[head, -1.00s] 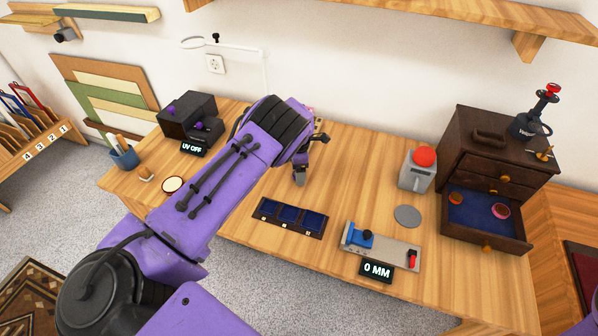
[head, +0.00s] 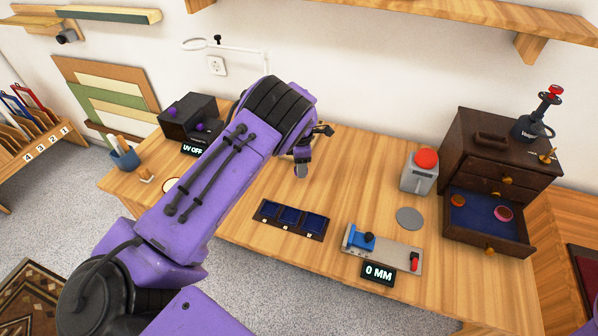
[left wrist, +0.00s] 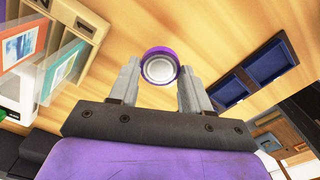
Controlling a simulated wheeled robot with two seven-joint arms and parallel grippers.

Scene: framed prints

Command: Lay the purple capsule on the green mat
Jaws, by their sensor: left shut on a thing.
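The purple capsule (left wrist: 175,59) shows in the left wrist view as a round purple rim around a pale grey-white disc. It sits between the fingertips of my left gripper (left wrist: 159,78), which is shut on it. In the head view my left gripper (head: 302,168) is over the middle of the bench, behind the dark tray, and the capsule cannot be made out there. A green panel (head: 118,118) leans among others against the wall at left. I cannot tell whether it is the green mat; no mat is clearly seen on the bench. My right gripper is not in view.
A dark tray with blue compartments (head: 268,210) lies at the front of the bench. A measuring block (head: 398,252) is to its right. An open blue-lined drawer (head: 480,222) holds two round pieces. A UV box (head: 186,119) stands back left. Bare wood lies right of my gripper.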

